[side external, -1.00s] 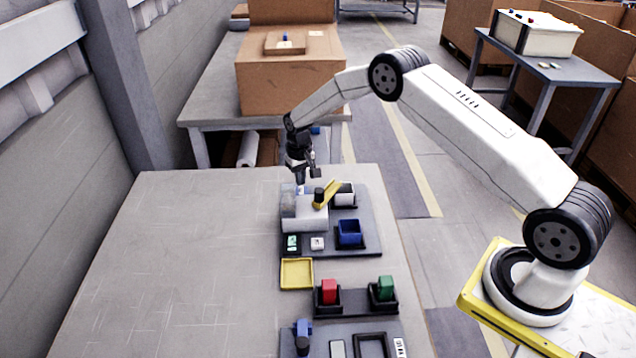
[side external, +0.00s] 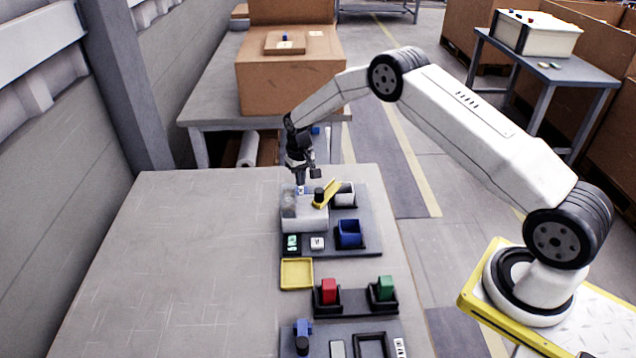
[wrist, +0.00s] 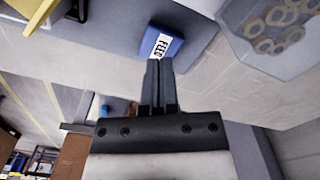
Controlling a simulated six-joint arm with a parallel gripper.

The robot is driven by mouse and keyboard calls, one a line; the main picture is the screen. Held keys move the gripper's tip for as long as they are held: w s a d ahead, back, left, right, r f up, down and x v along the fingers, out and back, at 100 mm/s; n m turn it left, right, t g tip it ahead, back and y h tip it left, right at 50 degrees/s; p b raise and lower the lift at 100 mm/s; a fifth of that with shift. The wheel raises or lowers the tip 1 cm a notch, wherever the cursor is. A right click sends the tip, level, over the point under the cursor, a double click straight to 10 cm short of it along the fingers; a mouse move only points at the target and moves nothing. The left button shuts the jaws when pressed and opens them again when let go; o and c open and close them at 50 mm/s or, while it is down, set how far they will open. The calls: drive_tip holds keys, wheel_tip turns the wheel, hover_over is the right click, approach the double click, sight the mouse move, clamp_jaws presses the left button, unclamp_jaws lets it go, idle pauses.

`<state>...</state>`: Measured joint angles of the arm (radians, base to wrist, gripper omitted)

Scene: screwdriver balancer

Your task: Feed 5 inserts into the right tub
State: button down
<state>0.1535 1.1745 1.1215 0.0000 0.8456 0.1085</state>
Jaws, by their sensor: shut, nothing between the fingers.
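My gripper (side external: 300,183) is shut and empty, pointing down at the back of the feeder (side external: 305,222). In the wrist view its closed fingertips (wrist: 153,62) are at the edge of a blue key (wrist: 170,36) marked FEED; I cannot tell whether they touch it. A clear hopper (wrist: 262,55) holds several ring-shaped inserts (wrist: 278,15). The feeder has a yellow chute (side external: 327,193); a yellow part (wrist: 45,10) also shows in the wrist view. A white tub (side external: 345,198) and a blue tub (side external: 349,230) stand right of the feeder. Their contents cannot be made out.
A small green-lit display (side external: 292,242) and a white button (side external: 317,243) sit in front of the feeder. Nearer are a yellow tray (side external: 297,273), a red block (side external: 329,289) and a green block (side external: 386,287) in dark holders. The table's left side (side external: 180,260) is clear.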

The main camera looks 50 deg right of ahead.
drive_tip(key=shift+f, duration=1.2)
idle(1.1)
drive_tip(key=shift+r, duration=0.15)
idle(0.4)
drive_tip(key=shift+r, duration=3.35)
wheel_tip(320, 180, up, 6)
hover_over(301, 190)
drive_tip(key=shift+f, duration=2)
drive_tip(key=shift+f, duration=0.15)
drive_tip(key=shift+f, duration=3.1)
